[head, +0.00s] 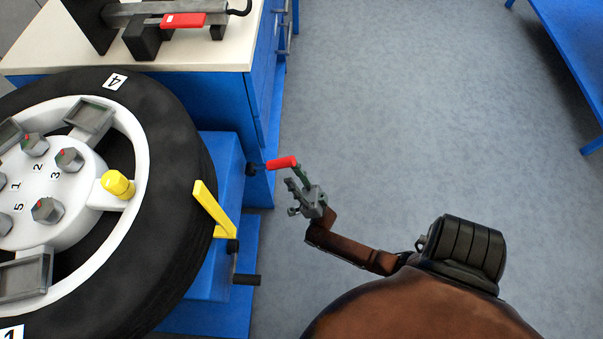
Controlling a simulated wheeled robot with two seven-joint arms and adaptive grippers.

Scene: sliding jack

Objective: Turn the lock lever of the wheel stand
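A wheel with a black tyre (165,130) and a white rim is on the blue wheel stand (222,165) at the left. A yellow lever (211,208) stands at the tyre's right edge, tilted, with a black pivot below it. A red-handled lever (282,163) juts right from a black knob on the stand's side. I cannot tell which of the two is the lock lever. My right gripper (297,178) is just below and right of the red handle's end, very near it; contact and finger opening are unclear. My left gripper is out of view.
A black crank handle (246,280) sticks out from the stand below the yellow lever. A blue cabinet with a white top (215,55) stands behind, holding a red-handled tool (183,20). A blue bench (570,40) is at the far right. The grey floor (420,110) between is clear.

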